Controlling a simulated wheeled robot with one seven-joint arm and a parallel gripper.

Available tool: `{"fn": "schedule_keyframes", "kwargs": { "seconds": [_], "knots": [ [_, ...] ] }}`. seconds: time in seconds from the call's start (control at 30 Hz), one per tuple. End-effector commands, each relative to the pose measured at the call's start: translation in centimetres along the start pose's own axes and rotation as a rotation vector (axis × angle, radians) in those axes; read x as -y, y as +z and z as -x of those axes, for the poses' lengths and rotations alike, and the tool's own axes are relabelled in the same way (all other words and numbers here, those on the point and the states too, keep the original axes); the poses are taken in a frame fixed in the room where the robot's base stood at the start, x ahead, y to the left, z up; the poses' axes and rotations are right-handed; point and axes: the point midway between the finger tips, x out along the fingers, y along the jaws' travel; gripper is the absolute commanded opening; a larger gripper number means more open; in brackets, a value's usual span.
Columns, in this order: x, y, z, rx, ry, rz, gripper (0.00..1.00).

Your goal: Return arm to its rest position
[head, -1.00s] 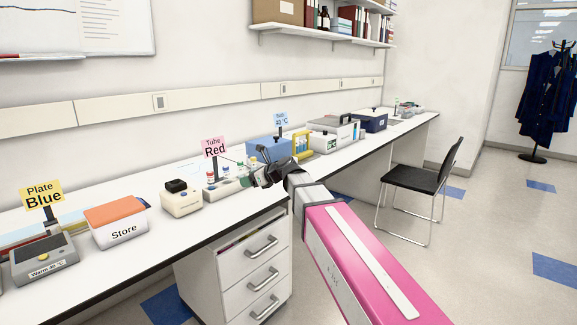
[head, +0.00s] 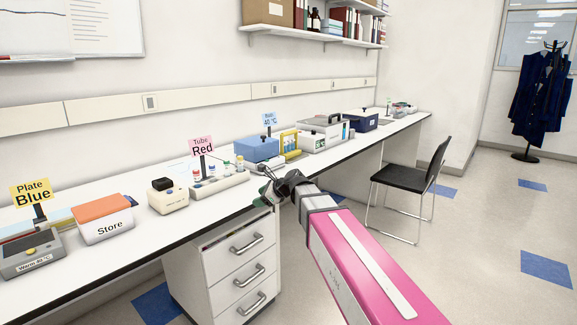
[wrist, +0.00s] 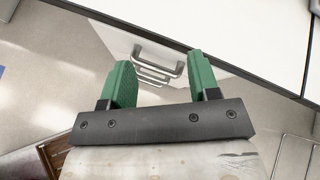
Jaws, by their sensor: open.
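My gripper (head: 264,186) is at the bench's front edge in the head view, at the end of my pink arm. It is near the tube rack by the "Tube Red" sign. In the wrist view my gripper (wrist: 160,80) shows two green fingers spread well apart with nothing between them. Past the fingers, the wrist view shows the drawer cabinet (wrist: 140,50) with its handles and the white bench edge (wrist: 262,45).
The bench (head: 130,240) carries an orange-lidded Store box (head: 103,220), a small cream device (head: 167,196), a tube rack (head: 218,184) and a blue bath (head: 257,149). A black chair (head: 412,182) stands right of my arm. Open floor lies further right.

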Motion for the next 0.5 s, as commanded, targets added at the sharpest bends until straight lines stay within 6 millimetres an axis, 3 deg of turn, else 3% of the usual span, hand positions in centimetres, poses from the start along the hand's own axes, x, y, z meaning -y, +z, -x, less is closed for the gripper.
{"fn": "schedule_keyframes", "kwargs": {
  "seconds": [0.27, 0.5],
  "knots": [
    [-3.1, -9.4, 1.9, -0.195, 0.084, 0.363, 0.56],
    [-7.9, -21.2, 6.1, -0.405, 0.339, 0.85, 0.56]
  ]
}}
